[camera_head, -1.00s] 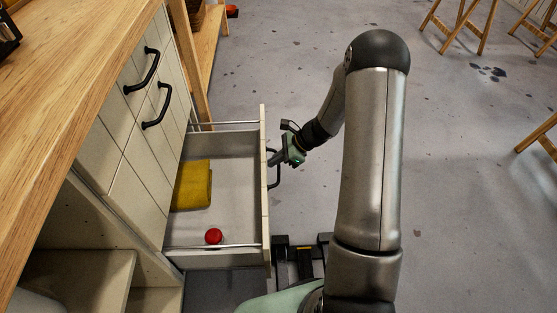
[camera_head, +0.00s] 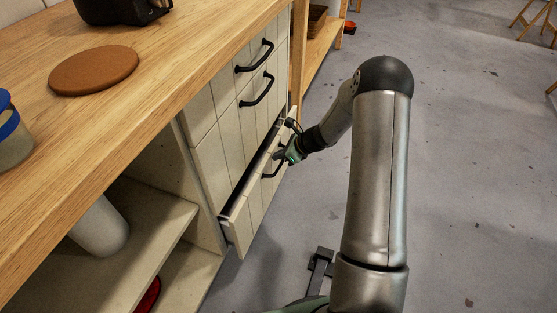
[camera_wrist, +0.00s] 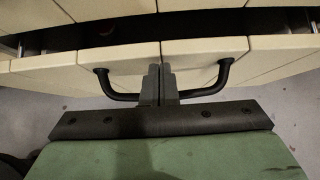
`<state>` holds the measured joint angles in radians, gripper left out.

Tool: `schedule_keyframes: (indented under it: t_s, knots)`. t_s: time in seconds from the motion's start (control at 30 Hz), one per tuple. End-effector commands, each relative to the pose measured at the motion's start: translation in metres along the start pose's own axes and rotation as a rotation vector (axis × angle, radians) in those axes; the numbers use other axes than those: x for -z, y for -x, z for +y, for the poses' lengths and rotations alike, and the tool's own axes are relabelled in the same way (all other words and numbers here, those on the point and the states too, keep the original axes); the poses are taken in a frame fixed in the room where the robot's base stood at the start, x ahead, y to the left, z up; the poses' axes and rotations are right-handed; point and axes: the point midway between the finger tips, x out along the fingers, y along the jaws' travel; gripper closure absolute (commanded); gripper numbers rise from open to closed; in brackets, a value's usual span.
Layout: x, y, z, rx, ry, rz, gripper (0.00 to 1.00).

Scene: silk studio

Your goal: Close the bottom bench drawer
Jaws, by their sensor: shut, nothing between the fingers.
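The bottom bench drawer (camera_head: 252,207) has a cream panelled front and stands slightly out from the bench, with a narrow dark gap along its top. Its inside is hidden in the head view. The black drawer handle (camera_wrist: 208,90) spans the front in the wrist view. My gripper (camera_head: 284,157) is at the drawer front by the handle. In the wrist view my gripper's fingers (camera_wrist: 160,72) are shut together, empty, and point at the drawer front between the handle's two posts. Whether the tips touch the front is hard to tell.
Two upper drawers with black handles (camera_head: 257,90) are shut above. The wooden worktop (camera_head: 150,85) carries a brown round board (camera_head: 94,70) and a blue-lidded jar (camera_head: 12,135). Open shelves (camera_head: 140,235) lie to the left. The grey floor (camera_head: 460,180) to the right is clear nearby.

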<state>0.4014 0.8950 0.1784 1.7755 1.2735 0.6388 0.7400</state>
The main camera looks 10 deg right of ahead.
Motion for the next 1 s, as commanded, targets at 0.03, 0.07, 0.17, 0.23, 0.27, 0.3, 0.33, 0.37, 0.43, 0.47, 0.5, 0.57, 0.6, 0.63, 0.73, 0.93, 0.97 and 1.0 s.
schedule_keyframes:
  t_s: [0.03,0.07,0.17,0.23,0.27,0.3,0.33,0.37,0.43,0.47,0.5,0.57,0.6,0.63,0.73,0.93,0.97,1.0]
  knots:
    - [0.0,0.0,-0.003,0.005,-0.004,0.0,1.0]
    - [0.0,0.0,-0.004,0.008,-0.006,0.0,1.0]
    - [0.0,-0.001,-0.006,0.013,-0.012,0.001,1.0]
    - [0.0,-0.001,-0.007,0.015,-0.014,0.001,1.0]
    - [0.0,-0.001,-0.007,0.015,-0.015,0.001,1.0]
    - [0.0,-0.001,-0.007,0.015,-0.015,0.001,1.0]
    - [0.0,-0.001,-0.007,0.015,-0.015,0.001,1.0]
    - [0.0,-0.001,-0.007,0.015,-0.015,0.001,1.0]
    - [0.0,-0.001,-0.007,0.015,-0.015,0.001,1.0]
    - [0.0,-0.001,-0.007,0.015,-0.015,0.001,1.0]
    - [0.0,-0.001,-0.007,0.015,-0.015,0.001,1.0]
    - [0.0,-0.001,-0.007,0.015,-0.014,0.001,1.0]
    - [0.0,-0.001,-0.007,0.015,-0.014,0.001,1.0]
    - [0.0,-0.001,-0.007,0.015,-0.014,0.001,1.0]
    - [0.003,0.003,-0.007,0.015,-0.014,0.001,1.0]
    - [0.024,0.023,-0.005,0.012,-0.012,0.003,1.0]
    - [0.028,0.027,-0.004,0.01,-0.011,0.003,1.0]
    - [0.022,0.041,-0.004,0.012,-0.009,0.001,1.0]
